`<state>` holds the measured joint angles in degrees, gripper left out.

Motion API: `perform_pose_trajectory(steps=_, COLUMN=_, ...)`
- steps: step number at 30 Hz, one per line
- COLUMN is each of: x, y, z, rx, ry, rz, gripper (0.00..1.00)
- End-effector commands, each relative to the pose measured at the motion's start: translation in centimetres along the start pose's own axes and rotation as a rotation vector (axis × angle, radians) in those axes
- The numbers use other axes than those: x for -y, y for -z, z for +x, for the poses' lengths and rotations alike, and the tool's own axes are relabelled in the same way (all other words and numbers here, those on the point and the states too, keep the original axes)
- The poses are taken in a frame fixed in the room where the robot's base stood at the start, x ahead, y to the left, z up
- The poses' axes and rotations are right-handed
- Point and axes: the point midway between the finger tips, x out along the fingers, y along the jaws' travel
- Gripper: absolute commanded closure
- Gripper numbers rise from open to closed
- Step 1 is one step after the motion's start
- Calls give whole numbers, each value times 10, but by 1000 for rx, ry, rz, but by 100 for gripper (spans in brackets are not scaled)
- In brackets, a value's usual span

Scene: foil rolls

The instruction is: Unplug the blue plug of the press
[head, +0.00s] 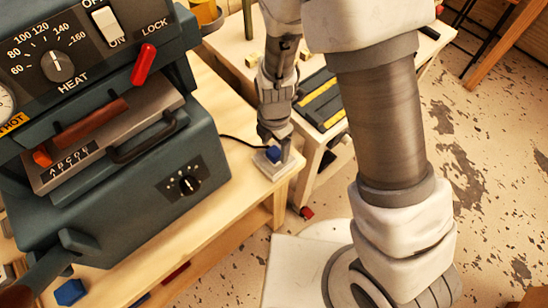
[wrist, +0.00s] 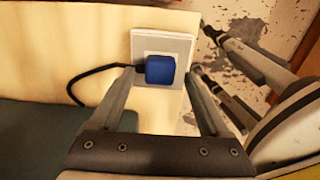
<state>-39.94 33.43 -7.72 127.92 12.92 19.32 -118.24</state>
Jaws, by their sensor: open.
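The blue plug (head: 273,154) sits in a pale socket plate (head: 264,165) at the right corner of the wooden bench, with a black cable running left to the dark teal press (head: 120,170). In the wrist view the blue plug (wrist: 160,69) is in the socket plate (wrist: 162,40), its cable leaving to the left. My gripper (head: 274,140) is right above the plug. In the wrist view my gripper (wrist: 161,75) is open, with one finger at each side of the plug. The left fingertip is close to the plug; I cannot tell whether it touches.
The press has a heat dial (head: 57,66), a white switch (head: 107,24), a red lever (head: 143,64) and a small knob (head: 188,185). A blue block (head: 70,292) lies at the bench front. A second table with a black-and-yellow item (head: 322,98) stands behind my gripper.

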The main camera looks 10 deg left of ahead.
Motion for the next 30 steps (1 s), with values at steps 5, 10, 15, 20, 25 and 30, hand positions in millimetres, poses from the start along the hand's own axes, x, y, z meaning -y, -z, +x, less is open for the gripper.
perform_pose_trajectory(steps=5, x=0, y=0, z=21, rx=0, ry=0, rz=0, gripper=20)
perform_pose_trajectory(steps=10, x=0, y=0, z=23, rx=0, ry=0, rz=-1, gripper=20)
perform_pose_trajectory(steps=15, x=0, y=0, z=22, rx=0, ry=0, rz=0, gripper=20)
perform_pose_trajectory(steps=20, x=0, y=0, z=22, rx=0, ry=0, rz=0, gripper=20)
perform_pose_trajectory(steps=25, x=0, y=0, z=22, rx=0, ry=0, rz=0, gripper=20)
perform_pose_trajectory(steps=30, x=0, y=0, z=22, rx=0, ry=0, rz=1, gripper=20)
